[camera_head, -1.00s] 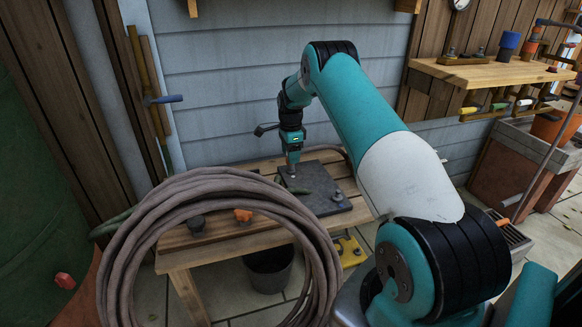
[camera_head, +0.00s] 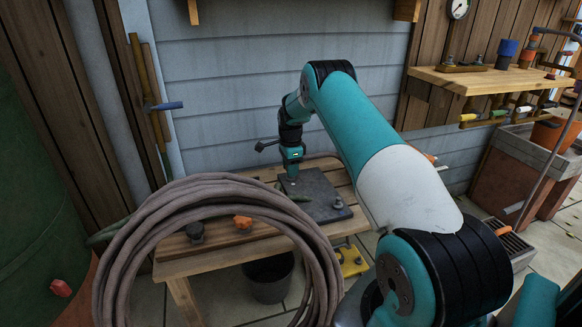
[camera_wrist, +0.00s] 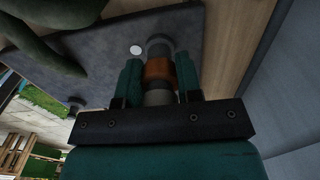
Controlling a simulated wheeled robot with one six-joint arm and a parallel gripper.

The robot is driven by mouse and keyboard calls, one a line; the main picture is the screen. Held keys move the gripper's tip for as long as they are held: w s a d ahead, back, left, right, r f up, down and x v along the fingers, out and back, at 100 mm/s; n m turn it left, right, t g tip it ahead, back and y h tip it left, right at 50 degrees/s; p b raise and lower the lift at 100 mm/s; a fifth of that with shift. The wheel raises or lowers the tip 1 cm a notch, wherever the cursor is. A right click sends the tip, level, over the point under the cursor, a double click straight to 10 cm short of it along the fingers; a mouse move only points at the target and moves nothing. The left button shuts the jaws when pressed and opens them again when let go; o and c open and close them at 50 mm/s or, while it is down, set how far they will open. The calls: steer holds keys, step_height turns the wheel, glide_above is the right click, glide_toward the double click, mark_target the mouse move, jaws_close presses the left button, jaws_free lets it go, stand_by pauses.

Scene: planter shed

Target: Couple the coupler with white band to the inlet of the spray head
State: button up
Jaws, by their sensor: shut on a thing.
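My gripper (camera_head: 292,174) is low over the dark grey plate (camera_head: 323,200) on the wooden bench. In the wrist view my gripper (camera_wrist: 158,75) is shut on a grey fitting with an orange-brown band (camera_wrist: 158,69). The fitting's far end is close to the plate (camera_wrist: 100,45); I cannot tell whether it touches. I see no white band on the held part. A small white disc (camera_wrist: 136,50) lies on the plate beside it. I cannot clearly identify the spray head or its inlet.
A thick brown hose coil (camera_head: 145,225) stands in front of the bench (camera_head: 225,250). A dark knob (camera_head: 195,231) and an orange knob (camera_head: 243,222) are on the bench's left part. A bucket (camera_head: 268,278) is below. A wall shelf (camera_head: 490,78) is at right.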

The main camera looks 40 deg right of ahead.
steer(key=shift+r+p, duration=0.85)
steer(key=shift+p, duration=0.4)
stand_by(0.8)
steer(key=shift+r+p, duration=1.9)
steer(key=shift+r, duration=0.6)
